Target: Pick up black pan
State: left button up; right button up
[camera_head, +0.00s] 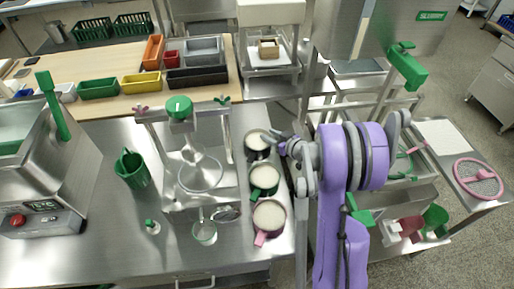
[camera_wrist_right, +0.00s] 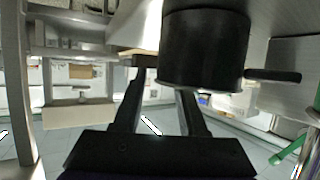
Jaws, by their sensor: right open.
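The black pan (camera_head: 250,156) stands on the steel table, at the back of a row of three pans, with pale contents. My right gripper (camera_head: 278,139) is at its right side in the head view. In the right wrist view the black pan (camera_wrist_right: 205,55) is large and close, with its handle (camera_wrist_right: 272,75) pointing right. My right gripper (camera_wrist_right: 160,72) is open there; the pan hides the tip of its right finger. I cannot tell whether they touch. My left gripper is not in view.
A green pan (camera_head: 264,192) and a pink pan (camera_head: 268,230) stand in front of the black pan. A steel stand with a green knob (camera_head: 179,107) is to the left. A glass beaker (camera_head: 204,231) and a green jug (camera_head: 132,170) share the table.

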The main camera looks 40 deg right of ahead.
grip_shut()
jog(key=shift+s, duration=0.1)
dwell(1.2)
